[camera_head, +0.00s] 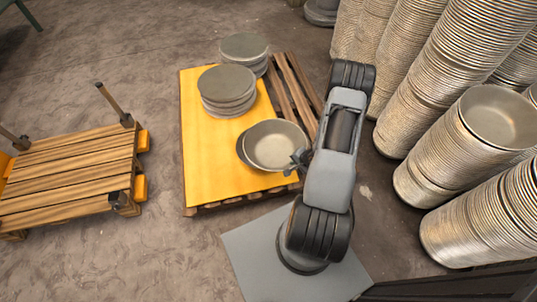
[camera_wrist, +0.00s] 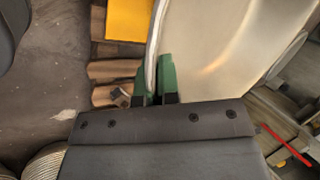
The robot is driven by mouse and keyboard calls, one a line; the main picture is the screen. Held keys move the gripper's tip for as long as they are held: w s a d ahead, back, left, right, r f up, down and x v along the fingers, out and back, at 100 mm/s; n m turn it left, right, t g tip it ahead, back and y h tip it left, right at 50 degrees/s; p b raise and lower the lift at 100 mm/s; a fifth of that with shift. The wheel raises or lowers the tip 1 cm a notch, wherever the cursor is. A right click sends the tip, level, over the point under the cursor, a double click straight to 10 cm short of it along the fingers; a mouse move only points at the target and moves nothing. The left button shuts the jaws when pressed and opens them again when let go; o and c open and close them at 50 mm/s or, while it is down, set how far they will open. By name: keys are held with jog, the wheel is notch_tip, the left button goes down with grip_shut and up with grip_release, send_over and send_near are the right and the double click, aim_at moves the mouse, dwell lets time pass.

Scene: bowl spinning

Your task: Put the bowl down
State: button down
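A shiny metal bowl (camera_head: 276,145) is over the front right part of the yellow board, and its rim is at my gripper (camera_head: 298,161). In the wrist view the bowl (camera_wrist: 225,45) fills the upper right. The green fingers of my gripper (camera_wrist: 157,80) sit on both sides of its rim and appear closed on it. A darker round edge shows under the bowl's left side in the head view; I cannot tell whether the bowl touches it. The yellow board (camera_head: 212,178) lies on a wooden pallet (camera_head: 293,92).
Tall stacks of metal bowls (camera_head: 455,150) crowd the right. An empty wooden pallet (camera_head: 75,175) is at left. The board's front left is clear.

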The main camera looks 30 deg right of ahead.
aim_at(283, 154)
jog(key=w+f+b, duration=0.1)
jog(key=w, duration=0.1)
jog(key=w+f+b, duration=0.1)
jog(key=w, duration=0.2)
jog(key=w+f+b, duration=0.1)
jog(key=w+f, duration=0.1)
jog(key=w, duration=0.1)
jog(key=shift+a, duration=0.4)
jog(key=w+f+b, duration=0.1)
jog(key=w+f, duration=0.1)
jog(key=w+f+b, duration=0.1)
jog(key=w+f, duration=0.1)
jog(key=shift+a+f, duration=0.15)
jog(key=shift+f, duration=0.15)
jog(key=shift+w+f+b, duration=0.3)
jog(key=shift+f+b, duration=0.05)
jog(key=shift+f, duration=0.05)
jog(key=shift+w+f+b, duration=0.15)
jog(key=shift+f+b, duration=0.95)
jog(key=shift+f, duration=0.6)
jog(key=shift+f, duration=0.5)
jog(key=c, duration=1.3)
grip_release()
jog(key=shift+c, duration=0.2)
